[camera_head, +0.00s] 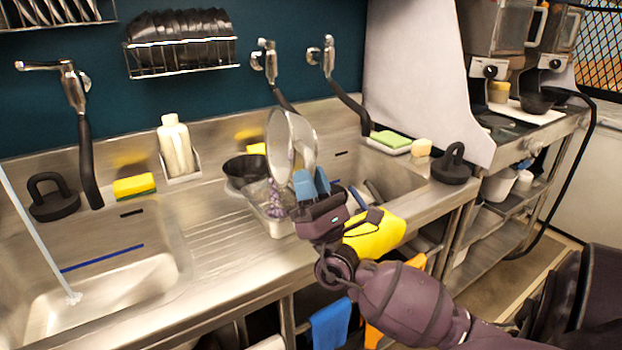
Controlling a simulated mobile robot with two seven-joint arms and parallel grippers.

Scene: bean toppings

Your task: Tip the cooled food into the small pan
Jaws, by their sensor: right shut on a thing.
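My right gripper (312,184), with blue fingertips, is shut at the lower edge of a round, shiny metal dish or strainer (281,142). The dish is tipped up almost on edge above the middle of the counter. Purple bean-like food (275,194) shows in a narrow heap or stream just below the dish. Under it is a small rectangular metal pan (254,207), partly hidden by my gripper. I cannot tell how much food is in the pan or still in the dish. My left gripper is not in view.
A black bowl (243,165) stands just behind the small pan. Water runs into the left sink (125,285). A white bottle (176,147), a yellow sponge (134,187) and a black round press (54,202) stand along the back. The ribbed drainboard (215,235) is clear.

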